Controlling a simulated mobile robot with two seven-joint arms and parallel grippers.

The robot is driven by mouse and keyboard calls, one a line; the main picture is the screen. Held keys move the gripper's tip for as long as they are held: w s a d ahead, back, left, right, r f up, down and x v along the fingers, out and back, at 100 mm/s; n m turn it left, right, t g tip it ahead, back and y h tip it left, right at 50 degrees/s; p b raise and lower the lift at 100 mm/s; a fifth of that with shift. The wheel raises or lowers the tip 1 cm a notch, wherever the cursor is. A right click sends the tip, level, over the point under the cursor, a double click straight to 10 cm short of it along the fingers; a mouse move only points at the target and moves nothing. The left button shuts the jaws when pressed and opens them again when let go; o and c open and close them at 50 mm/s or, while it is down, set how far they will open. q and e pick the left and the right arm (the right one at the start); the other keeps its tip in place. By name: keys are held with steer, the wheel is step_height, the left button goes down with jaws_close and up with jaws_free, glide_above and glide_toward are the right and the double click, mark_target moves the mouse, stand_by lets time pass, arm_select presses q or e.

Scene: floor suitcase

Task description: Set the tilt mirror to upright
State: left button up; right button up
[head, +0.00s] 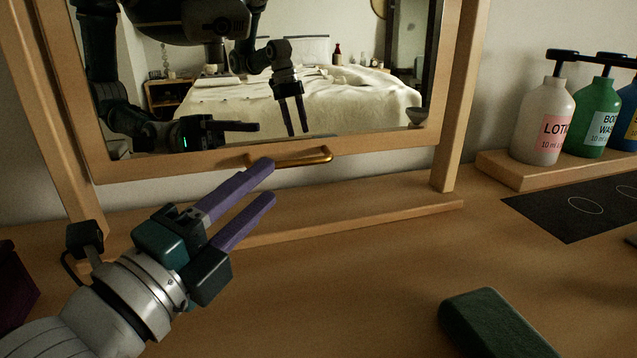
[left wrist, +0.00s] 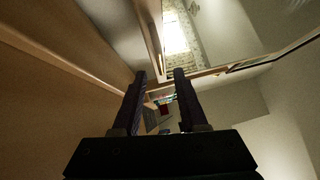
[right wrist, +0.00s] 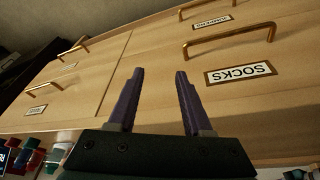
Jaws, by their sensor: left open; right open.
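The tilt mirror (head: 268,160) is a wood-framed glass held between two wooden posts on a wooden base (head: 350,222). Its frame leans, with a brass handle (head: 290,157) on the bottom rail. My left gripper (head: 268,182) is open and empty, its purple fingers just below and in front of the handle's left end. Whether a finger touches the handle I cannot tell. In the left wrist view the open fingers (left wrist: 160,78) point along the mirror's frame (left wrist: 210,72). My right gripper (right wrist: 158,78) is open and empty, facing drawer fronts; it shows in the head view only as a reflection.
Pump bottles, including a white lotion bottle (head: 546,125) and a green one (head: 598,120), stand on a wooden tray (head: 515,168) at right. A dark mat (head: 560,205) and green block (head: 490,325) lie on the tabletop. A labelled drawer (right wrist: 225,90) has a brass handle.

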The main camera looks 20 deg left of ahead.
arm_select(q)
steer(key=shift+v, duration=1.8)
steer(key=shift+r, duration=0.1)
steer(key=s+r+n+g+y+p, duration=0.2)
steer(key=s+r+n+g+p, duration=0.3)
steer(key=s+n+g+p, duration=0.4)
steer(key=s+r+n+g+y+p, duration=0.2)
steer(key=s+r+n+g+p, duration=0.2)
steer(key=s+n+g+p, duration=0.5)
step_height(320, 180, up, 37)
steer(key=s+n+t+p, duration=0.1)
steer(key=t+p, duration=0.1)
steer(key=p, duration=3.6)
steer(key=shift+s+n+t, duration=0.3)
steer(key=shift+s+n, duration=0.1)
steer(key=shift+a+f, duration=0.15)
